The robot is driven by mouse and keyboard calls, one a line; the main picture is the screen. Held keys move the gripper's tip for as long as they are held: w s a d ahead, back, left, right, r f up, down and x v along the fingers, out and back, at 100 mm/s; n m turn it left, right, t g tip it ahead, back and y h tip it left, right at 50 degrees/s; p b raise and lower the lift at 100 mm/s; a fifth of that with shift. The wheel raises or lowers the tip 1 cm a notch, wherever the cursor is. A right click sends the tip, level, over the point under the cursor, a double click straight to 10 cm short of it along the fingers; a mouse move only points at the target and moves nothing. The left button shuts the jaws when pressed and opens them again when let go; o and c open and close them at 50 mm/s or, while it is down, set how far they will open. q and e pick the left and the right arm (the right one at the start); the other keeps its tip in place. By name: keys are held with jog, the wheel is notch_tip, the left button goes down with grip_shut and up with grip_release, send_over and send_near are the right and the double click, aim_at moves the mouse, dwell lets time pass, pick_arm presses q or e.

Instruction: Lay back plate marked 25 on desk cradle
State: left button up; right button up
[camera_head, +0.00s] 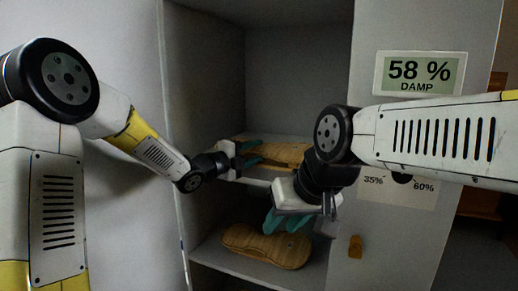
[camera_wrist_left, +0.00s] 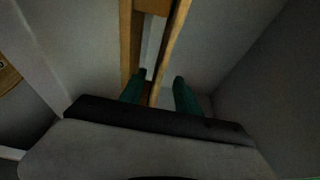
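A wooden violin plate (camera_head: 287,152) lies on the middle shelf of the cabinet. Another wooden plate (camera_head: 262,246) lies on the lower shelf. I can read no number on either. My left gripper (camera_head: 251,154) is at the left end of the middle-shelf plate. In the left wrist view its teal fingers (camera_wrist_left: 161,92) are apart, with a thin wooden edge (camera_wrist_left: 169,50) running between them; contact is unclear. My right gripper (camera_head: 288,220) points down in front of the lower plate and partly covers it; its finger gap is unclear. I see no desk cradle.
The cabinet's left side wall (camera_head: 178,235) and the middle shelf's front edge (camera_head: 255,181) are close to my arms. A panel at right carries a display (camera_head: 420,73) reading 58 % DAMP, a 35%–60% label (camera_head: 400,190) and a wooden knob (camera_head: 355,246).

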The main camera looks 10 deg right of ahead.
aim_at(269, 145)
pick_arm(q)
jog(key=x, duration=0.7)
grip_shut()
